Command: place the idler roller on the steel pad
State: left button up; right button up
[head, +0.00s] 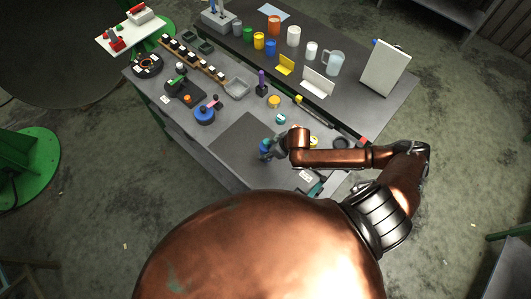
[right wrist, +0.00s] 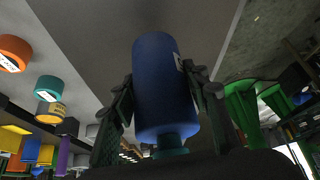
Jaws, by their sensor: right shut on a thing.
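The idler roller, a blue cylinder with a teal end (right wrist: 165,88), is between the fingers of my right gripper (head: 275,147) and fills much of the right wrist view. It also shows small and blue-teal in the head view (head: 265,149). Both fingers close on its sides; whether its far end touches anything cannot be told. A dark grey flat rectangle (head: 236,138) on the table, which looks like the steel pad, lies left of and partly under the gripper in the head view. My left gripper is in neither view.
A blue round part (head: 204,114), a purple-handled tool (head: 262,82) and a clear tray (head: 237,87) lie behind the pad. An orange-yellow cap (head: 274,101) and a teal ring (head: 281,119) are nearer the gripper. Cups and a white board (head: 385,68) stand on the back table.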

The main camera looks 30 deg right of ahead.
jog(key=shift+w+f, duration=0.5)
jog(key=shift+f, duration=0.05)
jog(key=shift+w+d+f+p, duration=0.15)
jog(key=shift+f+p, duration=0.35)
jog(key=shift+f, duration=1.3)
jog(key=o, duration=1.6)
jog(key=shift+f, duration=0.15)
jog(key=v, duration=1.2)
jog(key=shift+b, duration=0.35)
